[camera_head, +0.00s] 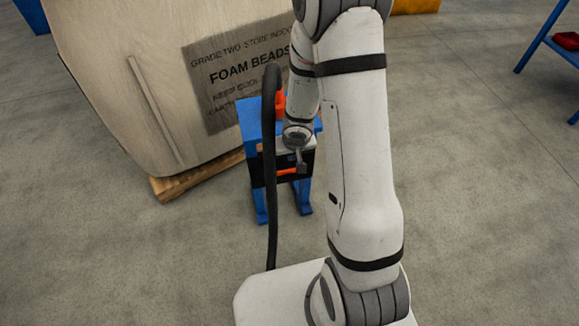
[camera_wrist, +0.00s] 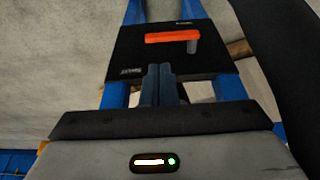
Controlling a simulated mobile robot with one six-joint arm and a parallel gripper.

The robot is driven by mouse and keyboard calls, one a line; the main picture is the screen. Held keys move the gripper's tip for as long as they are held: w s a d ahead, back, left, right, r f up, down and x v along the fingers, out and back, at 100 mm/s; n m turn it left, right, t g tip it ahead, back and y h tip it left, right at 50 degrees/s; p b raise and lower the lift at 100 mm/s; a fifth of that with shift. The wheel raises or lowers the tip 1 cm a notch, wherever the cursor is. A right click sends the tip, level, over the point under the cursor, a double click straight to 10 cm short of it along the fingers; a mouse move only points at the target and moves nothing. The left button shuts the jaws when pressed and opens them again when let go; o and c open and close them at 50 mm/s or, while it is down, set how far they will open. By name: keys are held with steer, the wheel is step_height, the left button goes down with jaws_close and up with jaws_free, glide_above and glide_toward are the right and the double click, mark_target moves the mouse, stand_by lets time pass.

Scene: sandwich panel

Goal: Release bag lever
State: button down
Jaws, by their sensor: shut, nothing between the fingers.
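The lever is an orange bar (camera_wrist: 172,36) with a short grey peg at its right end, on a black panel held in a blue frame. It lies roughly level across the panel in the wrist view. It also shows in the head view as a small orange strip (camera_head: 287,171), partly hidden by my arm. My gripper (camera_wrist: 158,70) is shut and empty, its two dark fingers together. In the picture its fingertips are just below the lever, with a gap between. I cannot tell how far the fingers are from the panel.
A large pale bag (camera_head: 140,75) printed "FOAM BEADS" stands on a wooden pallet (camera_head: 188,181) at the left. A blue stand (camera_head: 251,122) is beside it. Another blue frame (camera_head: 540,50) is at the far right. Open concrete floor lies around.

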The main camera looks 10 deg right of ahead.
steer(key=b+x, duration=0.7)
steer(key=x, duration=0.3)
